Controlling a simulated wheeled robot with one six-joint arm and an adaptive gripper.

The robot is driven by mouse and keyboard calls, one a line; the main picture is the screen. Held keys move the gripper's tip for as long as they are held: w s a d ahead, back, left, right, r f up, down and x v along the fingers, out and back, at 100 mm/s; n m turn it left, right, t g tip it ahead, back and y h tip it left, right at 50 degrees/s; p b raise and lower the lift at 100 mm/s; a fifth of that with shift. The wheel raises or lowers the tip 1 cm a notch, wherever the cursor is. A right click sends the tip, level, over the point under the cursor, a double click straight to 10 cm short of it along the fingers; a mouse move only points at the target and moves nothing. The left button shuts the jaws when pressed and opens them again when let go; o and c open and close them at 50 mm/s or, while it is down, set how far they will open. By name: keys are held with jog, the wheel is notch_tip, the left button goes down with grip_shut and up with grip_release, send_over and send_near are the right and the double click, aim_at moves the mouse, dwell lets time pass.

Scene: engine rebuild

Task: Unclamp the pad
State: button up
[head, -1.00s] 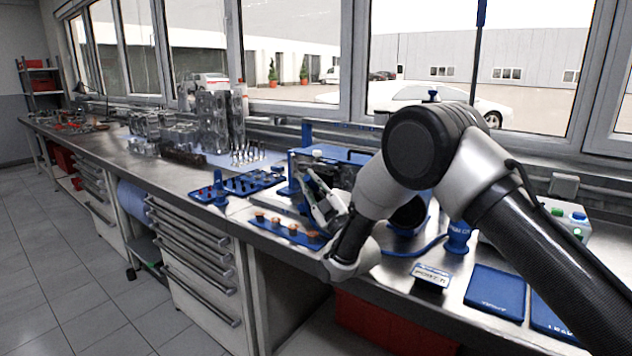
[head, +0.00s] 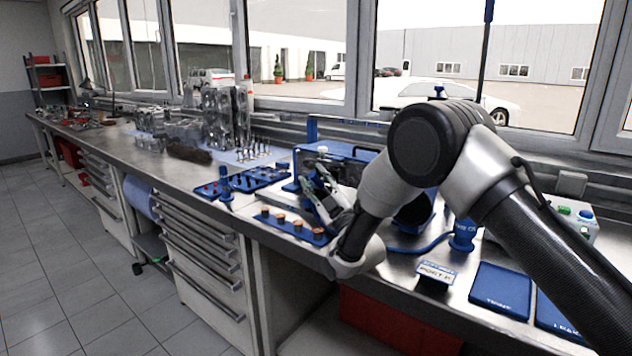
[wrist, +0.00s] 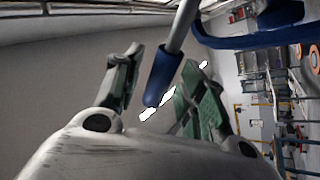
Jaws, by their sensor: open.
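My gripper (head: 325,188) is open at the blue fixture (head: 350,152) on the bench. In the wrist view its two green-padded fingers (wrist: 162,72) stand apart on either side of a lever with a blue grip (wrist: 163,77) and a grey metal rod. The blue grip is between the fingers in the picture; I cannot tell whether either finger touches it. A blue curved part of the fixture (wrist: 265,38) shows at upper right in the wrist view. I cannot make out the pad; my arm and gripper hide much of the fixture in the head view.
A blue tray with copper-coloured pieces (head: 280,223) lies at the bench's front edge. Another blue tray (head: 243,181) holds small parts to the left. Blue labelled mats (head: 500,290) and a small sign (head: 436,272) lie to the right. Engine parts (head: 218,118) stand at the back left.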

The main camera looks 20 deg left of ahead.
notch_tip(320, 180, up, 10)
dwell(0.4)
jog(key=c, duration=0.3)
jog(key=shift+d+f+m, duration=0.15)
jog(key=shift+f+m, duration=0.1)
jog(key=shift+m, duration=0.15)
jog(key=c, duration=0.4)
jog(key=d+f+m, duration=0.1)
jog(key=m, duration=0.1)
jog(key=s+d+f+m+h, duration=0.1)
jog(key=d+m, duration=0.1)
jog(key=m, duration=0.1)
jog(key=d+f+m, duration=0.1)
jog(key=m, duration=0.2)
jog(key=shift+s+d+f+h, duration=0.25)
jog(key=shift+s+d+h, duration=0.05)
jog(key=shift+s, duration=0.1)
grip_shut()
jog(key=s+d+f+m+h, duration=0.25)
jog(key=d+f+m, duration=0.3)
jog(key=m, duration=0.85)
jog(key=w+d+x, duration=0.1)
jog(key=x, duration=0.9)
jog(key=shift+m, duration=0.4)
